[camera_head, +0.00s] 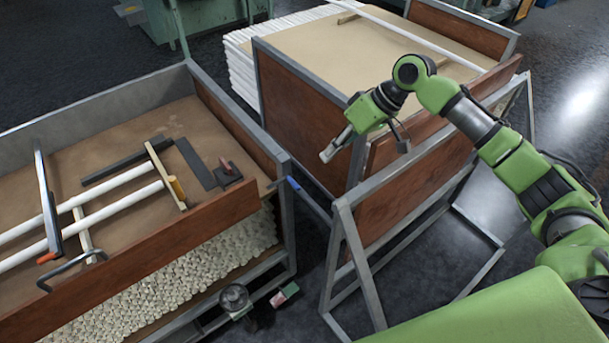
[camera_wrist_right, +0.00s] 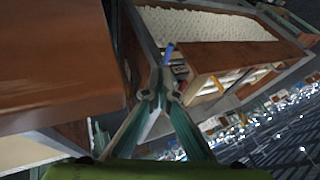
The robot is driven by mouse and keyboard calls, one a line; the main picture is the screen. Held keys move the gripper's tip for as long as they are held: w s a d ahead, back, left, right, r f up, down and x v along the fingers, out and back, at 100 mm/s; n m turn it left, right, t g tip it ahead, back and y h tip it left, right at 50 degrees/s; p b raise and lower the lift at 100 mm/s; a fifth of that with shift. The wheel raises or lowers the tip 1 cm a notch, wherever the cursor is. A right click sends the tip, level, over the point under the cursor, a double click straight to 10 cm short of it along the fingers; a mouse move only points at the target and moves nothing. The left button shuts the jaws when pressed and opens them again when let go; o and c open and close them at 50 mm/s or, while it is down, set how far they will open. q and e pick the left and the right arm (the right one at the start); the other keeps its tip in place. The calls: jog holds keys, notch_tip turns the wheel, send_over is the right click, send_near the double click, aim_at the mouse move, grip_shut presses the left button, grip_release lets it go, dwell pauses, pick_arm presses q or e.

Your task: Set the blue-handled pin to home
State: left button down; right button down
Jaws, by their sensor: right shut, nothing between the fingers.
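The blue-handled pin (camera_head: 292,184) sits at the right front corner of the left cart's metal frame. Its handle points toward the gap between the two carts. In the right wrist view the blue handle (camera_wrist_right: 169,52) shows just beyond my fingertips. My right gripper (camera_head: 328,155) is up and to the right of the pin in the head view, beside the right cart, apart from the pin. In the wrist view my right gripper (camera_wrist_right: 161,95) has its fingertips close together with nothing held. My left gripper is not in view.
The left cart's tray (camera_head: 120,150) holds white tubes (camera_head: 110,200), a black square (camera_head: 195,163) and clamps. The right cart's brown panel (camera_head: 415,185) and slanted metal legs (camera_head: 350,260) stand close to my right arm. A narrow gap separates the carts.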

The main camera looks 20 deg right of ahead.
aim_at(293, 182)
jog(key=x, duration=0.9)
jog(key=shift+a+f+p, duration=0.25)
jog(key=shift+a+p, duration=0.05)
jog(key=shift+p, duration=0.15)
jog(key=shift+s, duration=0.1)
jog(key=a+p, duration=0.2)
jog(key=s+a+p, duration=0.1)
jog(key=p, duration=0.1)
jog(key=shift+s+a+r, duration=0.2)
jog(key=shift+a+r, duration=0.05)
jog(key=shift+a, duration=0.15)
jog(key=shift+s+a, duration=0.1)
jog(key=shift+a, duration=0.25)
jog(key=shift+a+f, duration=0.15)
jog(key=shift+f, duration=0.1)
